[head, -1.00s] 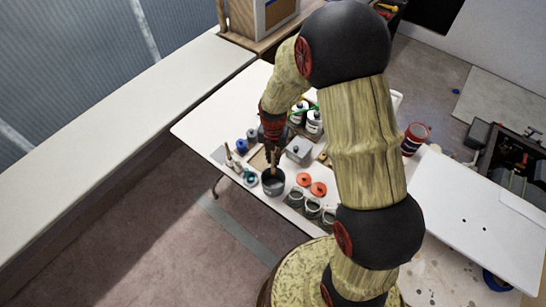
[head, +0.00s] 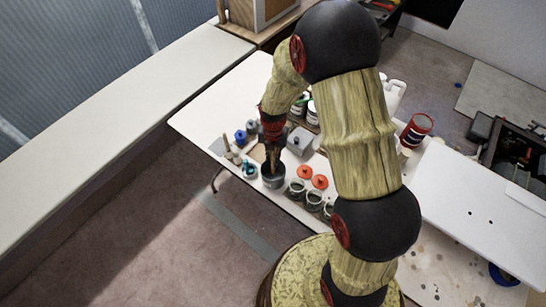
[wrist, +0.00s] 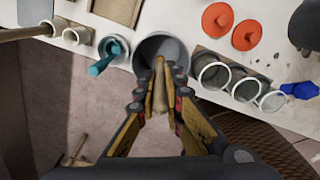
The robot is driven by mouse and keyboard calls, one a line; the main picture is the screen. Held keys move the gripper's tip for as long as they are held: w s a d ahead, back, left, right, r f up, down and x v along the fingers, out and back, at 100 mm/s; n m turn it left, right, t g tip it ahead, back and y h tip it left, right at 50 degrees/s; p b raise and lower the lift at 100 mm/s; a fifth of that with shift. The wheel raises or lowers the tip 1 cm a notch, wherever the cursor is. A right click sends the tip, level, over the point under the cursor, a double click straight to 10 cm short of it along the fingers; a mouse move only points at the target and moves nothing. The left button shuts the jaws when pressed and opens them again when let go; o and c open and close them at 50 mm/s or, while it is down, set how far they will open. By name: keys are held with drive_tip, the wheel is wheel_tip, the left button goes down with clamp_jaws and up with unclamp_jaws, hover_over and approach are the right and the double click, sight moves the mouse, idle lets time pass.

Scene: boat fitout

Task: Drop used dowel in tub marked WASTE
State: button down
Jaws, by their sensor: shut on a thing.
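My gripper (wrist: 162,88) is shut on a pale wooden dowel (wrist: 160,84), which also shows in the head view (head: 273,159). The dowel points toward the open mouth of a grey tub (wrist: 148,47) near the front edge of the white table. In the head view the tub (head: 272,182) is directly below my gripper (head: 272,146). The dowel's tip overlaps the tub's opening in the wrist view; I cannot tell how deep it reaches. No WASTE marking is readable.
Two orange lids (wrist: 232,25) and several open jars (wrist: 228,80) stand to the tub's right. A teal-handled item in a small cup (wrist: 107,57) stands to its left. A grey box (head: 299,141) and bottles stand behind. Open floor lies in front of the table.

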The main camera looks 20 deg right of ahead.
drive_tip(key=c, duration=1.8)
unclamp_jaws()
wheel_tip(320, 180, up, 12)
drive_tip(key=shift+r, duration=0.1)
